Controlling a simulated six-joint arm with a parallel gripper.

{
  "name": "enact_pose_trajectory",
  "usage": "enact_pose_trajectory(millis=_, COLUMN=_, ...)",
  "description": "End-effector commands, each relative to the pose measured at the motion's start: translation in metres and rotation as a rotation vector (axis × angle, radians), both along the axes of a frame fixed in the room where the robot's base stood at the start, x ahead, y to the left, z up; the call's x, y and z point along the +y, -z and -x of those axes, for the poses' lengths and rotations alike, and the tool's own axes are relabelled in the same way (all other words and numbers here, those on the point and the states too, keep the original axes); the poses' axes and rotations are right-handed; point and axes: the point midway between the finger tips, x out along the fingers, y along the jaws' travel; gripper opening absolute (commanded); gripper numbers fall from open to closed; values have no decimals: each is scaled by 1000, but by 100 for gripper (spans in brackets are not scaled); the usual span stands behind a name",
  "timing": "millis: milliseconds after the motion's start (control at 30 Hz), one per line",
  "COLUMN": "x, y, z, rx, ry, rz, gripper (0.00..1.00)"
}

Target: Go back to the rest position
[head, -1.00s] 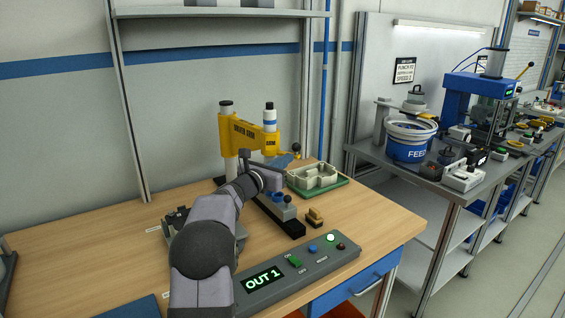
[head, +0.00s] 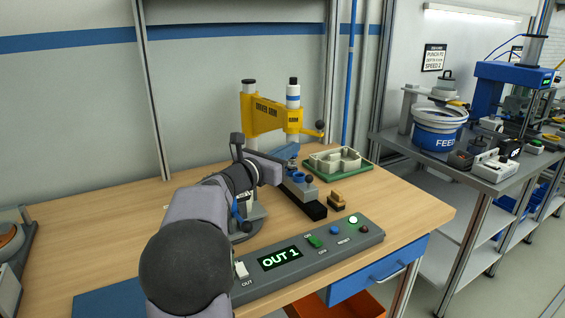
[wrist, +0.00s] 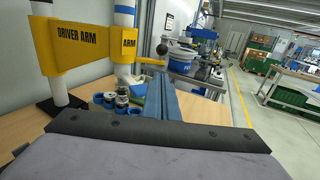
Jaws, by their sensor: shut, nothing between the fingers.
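My gripper (head: 287,152) is above the workbench (head: 395,210), close to the yellow driver arm (head: 262,117) and pointing right, away from my body. In the wrist view its blue fingers (wrist: 159,82) lie together, with nothing between them. The yellow driver arm also shows in the wrist view (wrist: 75,42), left of the fingers. My forearm hides part of the bench and the fixture behind it.
A control box (head: 325,250) reading OUT 1 lies at the bench front. A green tray (head: 367,167) with a pale part and a small brown-black block (head: 337,200) are to the right. A blue feeder bowl (head: 437,138) stands on the neighbouring bench.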

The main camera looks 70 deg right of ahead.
Motion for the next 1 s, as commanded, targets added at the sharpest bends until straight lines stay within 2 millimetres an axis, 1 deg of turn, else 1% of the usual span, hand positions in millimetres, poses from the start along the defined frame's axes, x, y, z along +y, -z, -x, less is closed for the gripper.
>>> enact_pose_trajectory(millis=33, x=8, y=2, z=-3, rx=0, ry=-3, rz=1, gripper=0)
enact_pose_trajectory(millis=100, x=17, y=1, z=-5, rx=-1, ry=-2, rz=1, gripper=0)
enact_pose_trajectory(millis=300, x=31, y=1, z=-9, rx=0, ry=-1, rz=0, gripper=0)
enact_pose_trajectory(millis=600, x=34, y=1, z=-10, rx=1, ry=-1, rz=-1, gripper=0)
enact_pose_trajectory(millis=667, x=34, y=0, z=-13, rx=4, ry=-9, rz=-5, gripper=0)
enact_pose_trajectory(millis=767, x=35, y=-1, z=-29, rx=22, ry=-50, rz=-23, gripper=0)
enact_pose_trajectory(millis=867, x=38, y=-2, z=-63, rx=65, ry=-135, rz=-58, gripper=0)
enact_pose_trajectory(millis=967, x=48, y=-1, z=-112, rx=133, ry=-264, rz=-107, gripper=0)
enact_pose_trajectory(millis=1000, x=54, y=0, z=-136, rx=165, ry=-326, rz=-129, gripper=0)
